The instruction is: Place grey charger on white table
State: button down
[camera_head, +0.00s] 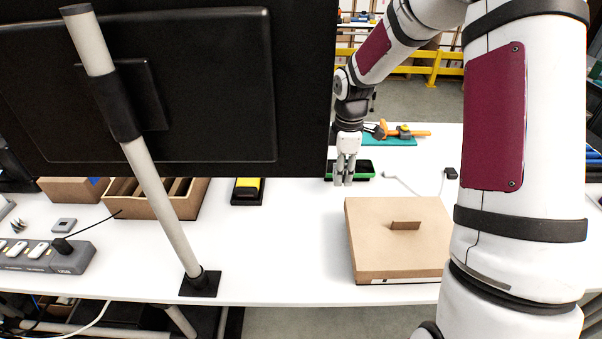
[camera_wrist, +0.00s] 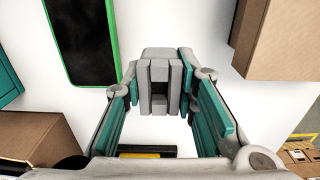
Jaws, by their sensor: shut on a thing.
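My gripper (camera_head: 344,165) hangs over the far middle of the white table (camera_head: 290,245). In the wrist view my gripper (camera_wrist: 159,82) has its teal-padded fingers shut on a grey blocky thing, which looks like the grey charger (camera_wrist: 146,85), with a dark slot in its middle. The grey charger also shows small below the fingers in the head view (camera_head: 343,181). It is upright in front of the green-rimmed black tray. The white table surface (camera_wrist: 205,45) lies beneath it; I cannot tell whether the charger touches it.
A green-rimmed black tray (camera_head: 366,170) is right beside my gripper. A closed brown carton (camera_head: 378,260) stands nearer, to the right. A black-and-yellow item (camera_head: 248,190) and an open brown box (camera_head: 150,203) are left. A monitor on a pole (camera_head: 160,205) blocks the left. The table's front middle is clear.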

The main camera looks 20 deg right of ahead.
jog(key=w+a, duration=0.4)
jog(key=w, duration=0.1)
jog(key=w+a+f, duration=0.1)
jog(key=w+a, duration=0.1)
jog(key=shift+w+a, duration=0.15)
jog(key=shift+w, duration=0.25)
jog(key=shift+a+f, duration=0.1)
jog(key=shift+f, duration=1.6)
jog(key=shift+f, duration=0.15)
jog(key=c, duration=1.4)
grip_release()
jog(key=shift+c, duration=0.2)
jog(key=shift+o, duration=0.7)
